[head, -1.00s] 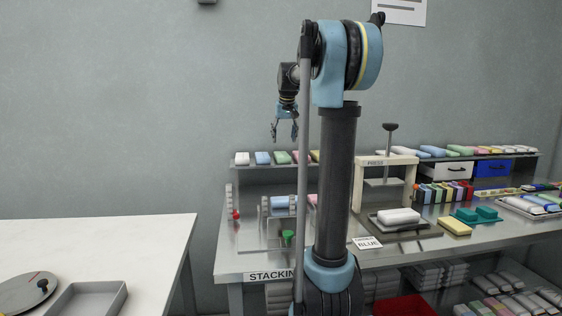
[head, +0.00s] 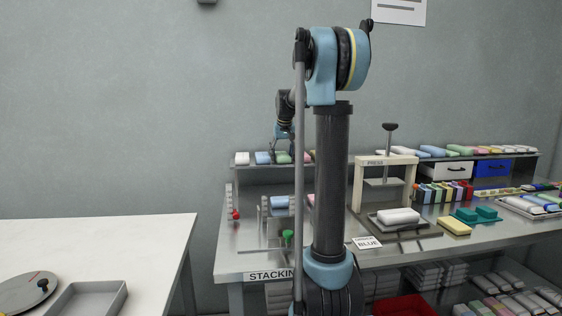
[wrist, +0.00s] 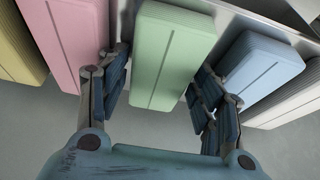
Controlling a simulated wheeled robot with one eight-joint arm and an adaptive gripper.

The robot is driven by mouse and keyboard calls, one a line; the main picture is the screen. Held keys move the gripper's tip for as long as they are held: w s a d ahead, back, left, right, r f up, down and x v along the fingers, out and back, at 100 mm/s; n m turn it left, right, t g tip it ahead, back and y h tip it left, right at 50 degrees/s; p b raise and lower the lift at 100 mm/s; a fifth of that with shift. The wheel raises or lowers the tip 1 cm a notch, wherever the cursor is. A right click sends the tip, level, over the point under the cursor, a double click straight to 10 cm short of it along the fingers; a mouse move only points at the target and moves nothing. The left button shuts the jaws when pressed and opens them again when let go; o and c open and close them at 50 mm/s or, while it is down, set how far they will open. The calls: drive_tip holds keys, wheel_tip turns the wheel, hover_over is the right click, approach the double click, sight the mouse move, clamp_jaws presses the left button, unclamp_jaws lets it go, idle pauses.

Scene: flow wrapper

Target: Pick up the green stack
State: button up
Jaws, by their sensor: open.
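The green stack (wrist: 168,58) is a block of thin pale green layers on the raised shelf at the back of the bench. In the wrist view it lies between the two fingers of my gripper (wrist: 153,90), which is open, with one finger on each side. I cannot tell whether the fingers touch it. In the head view my gripper (head: 281,155) is down at the shelf, and the green stack (head: 283,158) is partly hidden behind it.
A pink stack (wrist: 72,38) is close on the left of the green one, and a blue stack (wrist: 258,70) close on the right. A yellow stack (wrist: 18,48) and a white stack (wrist: 290,100) lie farther out. A press (head: 386,172) stands on the bench at right.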

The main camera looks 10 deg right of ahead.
sight(282, 154)
drive_tip(key=c, duration=0.6)
drive_tip(key=shift+r, duration=0.1)
wheel_tip(282, 154, up, 10)
idle(0.4)
